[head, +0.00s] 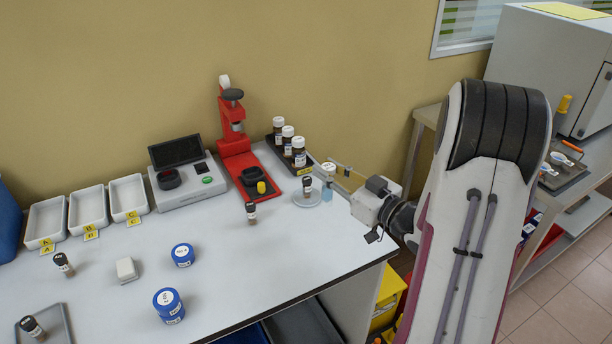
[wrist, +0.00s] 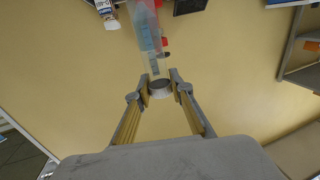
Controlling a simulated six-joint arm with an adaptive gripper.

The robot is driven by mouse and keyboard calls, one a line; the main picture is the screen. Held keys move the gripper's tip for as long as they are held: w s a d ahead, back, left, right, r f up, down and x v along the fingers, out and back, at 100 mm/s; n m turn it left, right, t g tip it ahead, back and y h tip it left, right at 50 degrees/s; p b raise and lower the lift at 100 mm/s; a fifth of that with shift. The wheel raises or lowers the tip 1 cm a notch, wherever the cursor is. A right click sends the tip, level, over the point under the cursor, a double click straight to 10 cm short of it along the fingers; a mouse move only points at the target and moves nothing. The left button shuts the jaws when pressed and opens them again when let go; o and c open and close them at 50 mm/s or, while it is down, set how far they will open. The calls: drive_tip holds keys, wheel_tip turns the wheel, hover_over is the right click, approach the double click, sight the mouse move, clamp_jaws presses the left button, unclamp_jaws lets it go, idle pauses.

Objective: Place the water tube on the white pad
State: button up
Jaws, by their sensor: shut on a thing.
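The water tube (head: 327,185) is a clear, pale blue tube near the back right edge of the white table. My gripper (head: 333,168) comes in from the right and is shut on its top. In the wrist view the fingertips (wrist: 161,86) close on a grey cap, and the translucent blue tube (wrist: 148,32) extends away from them. Whether the tube's lower end touches the table is unclear.
A brown vial stands on a pale round dish (head: 316,200) just left of the tube. Brown bottles sit in a black rack (head: 276,146) behind, beside a red stand (head: 236,150). Another vial (head: 251,212) and blue-lidded jars (head: 182,255) stand further left. The table's front right is clear.

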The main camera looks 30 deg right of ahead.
drive_tip(key=w+a+r+n+g+y, duration=0.1)
drive_tip(key=w+a+n+g+y, duration=0.1)
drive_tip(key=a, duration=1.4)
drive_tip(key=w+a+r+n+g+y, duration=0.1)
drive_tip(key=w+a+n+g+y, duration=0.2)
drive_tip(key=a, duration=1.4)
drive_tip(key=w+a+r+n+g+y, duration=0.1)
drive_tip(key=w+a+y, duration=0.4)
drive_tip(key=a, duration=1.2)
drive_tip(key=n+g+y, duration=0.1)
drive_tip(key=n, duration=0.1)
drive_tip(key=shift+r+n+g, duration=0.15)
drive_tip(key=shift+n+g, duration=0.15)
drive_tip(key=shift+w, duration=0.1)
wheel_tip(320, 180, down, 6)
drive_tip(key=shift+d+f, duration=0.1)
drive_tip(key=shift+f, duration=0.1)
drive_tip(key=shift+f, duration=1.8)
